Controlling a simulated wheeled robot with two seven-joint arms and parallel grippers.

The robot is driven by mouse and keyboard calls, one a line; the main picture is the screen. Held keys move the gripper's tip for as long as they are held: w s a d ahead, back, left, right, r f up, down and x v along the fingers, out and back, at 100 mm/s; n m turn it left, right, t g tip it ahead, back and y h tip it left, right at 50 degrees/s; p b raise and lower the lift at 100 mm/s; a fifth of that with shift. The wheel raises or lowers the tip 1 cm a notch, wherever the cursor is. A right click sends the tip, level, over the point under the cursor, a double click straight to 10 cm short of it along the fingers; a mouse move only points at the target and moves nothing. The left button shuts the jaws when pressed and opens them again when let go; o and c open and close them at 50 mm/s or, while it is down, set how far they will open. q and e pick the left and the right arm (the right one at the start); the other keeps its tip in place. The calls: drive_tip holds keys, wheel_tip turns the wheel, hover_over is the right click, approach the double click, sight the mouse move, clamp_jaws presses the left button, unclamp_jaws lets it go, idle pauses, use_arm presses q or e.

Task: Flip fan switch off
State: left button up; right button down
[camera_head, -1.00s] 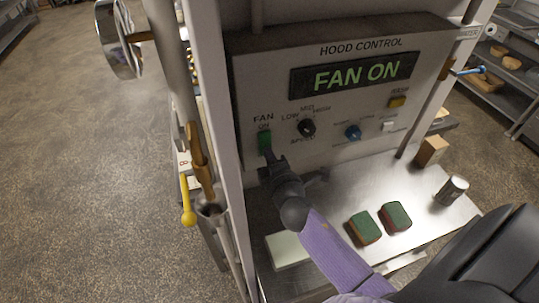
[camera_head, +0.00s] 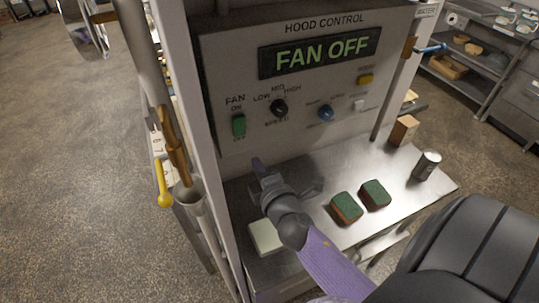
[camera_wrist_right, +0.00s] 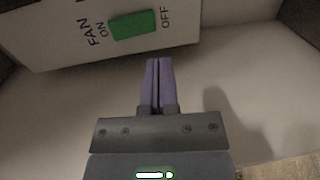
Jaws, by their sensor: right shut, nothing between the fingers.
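The green fan switch (camera_head: 239,125) is on the left of the hood control panel (camera_head: 225,70), between its ON and OFF labels. The display (camera_head: 318,52) above reads FAN OFF. In the right wrist view the switch (camera_wrist_right: 133,24) lies ahead of the fingertips, a little to their left. My right gripper (camera_head: 258,163) is shut and empty, below the switch and apart from it. Its two closed purple fingers (camera_wrist_right: 159,62) show side by side in the right wrist view. My left gripper is not in view.
A speed knob (camera_head: 279,107), a blue knob (camera_head: 325,111) and a yellow button (camera_head: 365,79) share the panel. Two green-topped sponges (camera_head: 346,208), a can (camera_head: 427,165) and a wooden block (camera_head: 403,130) stand on the metal shelf (camera_head: 310,165) below.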

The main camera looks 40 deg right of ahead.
drive_tip(key=v, duration=0.2)
drive_tip(key=f+b+v, duration=0.1)
drive_tip(key=v, duration=0.2)
drive_tip(key=shift+s+a, duration=0.1)
drive_tip(key=shift+s, duration=0.2)
